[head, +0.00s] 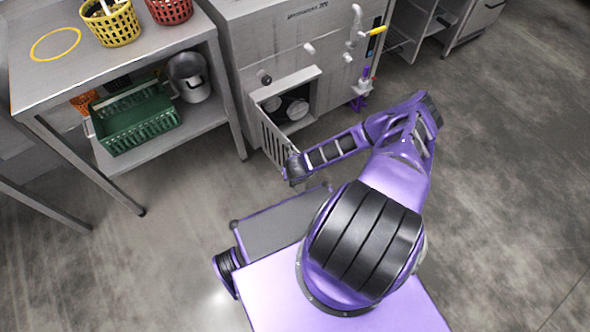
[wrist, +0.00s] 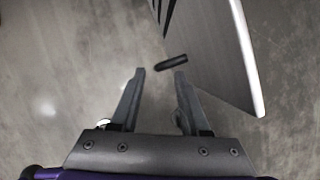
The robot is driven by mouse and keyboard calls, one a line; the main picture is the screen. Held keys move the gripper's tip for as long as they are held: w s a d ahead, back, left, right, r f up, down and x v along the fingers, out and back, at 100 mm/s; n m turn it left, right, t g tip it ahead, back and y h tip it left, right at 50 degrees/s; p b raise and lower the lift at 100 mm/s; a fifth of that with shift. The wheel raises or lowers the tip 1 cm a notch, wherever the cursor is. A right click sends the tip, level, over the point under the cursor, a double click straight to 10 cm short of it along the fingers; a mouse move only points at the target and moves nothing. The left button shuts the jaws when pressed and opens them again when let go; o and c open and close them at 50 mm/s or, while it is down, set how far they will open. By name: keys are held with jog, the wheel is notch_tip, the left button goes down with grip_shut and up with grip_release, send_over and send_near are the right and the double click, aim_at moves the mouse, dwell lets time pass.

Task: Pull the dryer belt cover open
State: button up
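The dryer belt cover (head: 272,138), a grey slatted panel, stands swung out from the machine's front. The opening behind it (head: 290,110) shows dark round parts. The cover also shows in the wrist view as a grey panel (wrist: 212,45) on the right. A short black handle (wrist: 171,62) lies just ahead of the fingertips in that view, closer to the right finger. My gripper (wrist: 159,77) is open, with nothing gripped between its fingers. In the head view my gripper (head: 295,170) is beside the cover's free edge; whether it touches there I cannot tell.
The grey machine (head: 325,40) carries several knobs, pipes and a yellow lever (head: 377,31). A steel table (head: 60,85) at left holds yellow and red baskets; its lower shelf holds a green crate (head: 135,120) and a metal pot (head: 189,77). The floor at right is clear.

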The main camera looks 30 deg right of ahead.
jog(key=d+p+v, duration=0.1)
jog(key=p+v, duration=0.1)
jog(key=v, duration=0.9)
jog(key=shift+s+a+r, duration=0.2)
jog(key=shift+a+r, duration=0.1)
jog(key=shift+a, duration=0.15)
